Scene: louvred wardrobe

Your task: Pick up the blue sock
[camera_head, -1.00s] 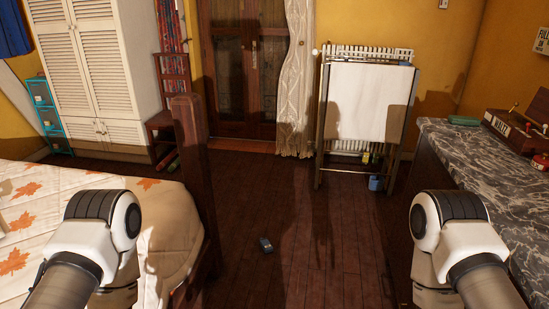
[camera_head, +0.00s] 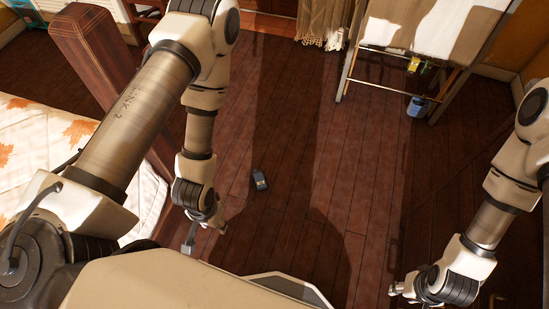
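A small dark blue-grey item (camera_head: 260,180) lies on the wooden floor near the middle of the head view. It may be the blue sock, but it is too small to tell for sure. My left gripper (camera_head: 205,236) hangs below and left of this item, apart from it, with its fingers spread and nothing seen between them. My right gripper (camera_head: 397,291) is at the lower right, far from the item. Its fingers are small and partly hidden, so their opening is unclear.
A bed (camera_head: 35,165) with a wooden post (camera_head: 98,55) stands at left. A drying rack (camera_head: 430,38) with cloth stands at upper right, with a blue container (camera_head: 418,106) at its foot. The dark plank floor (camera_head: 310,135) between them is mostly clear.

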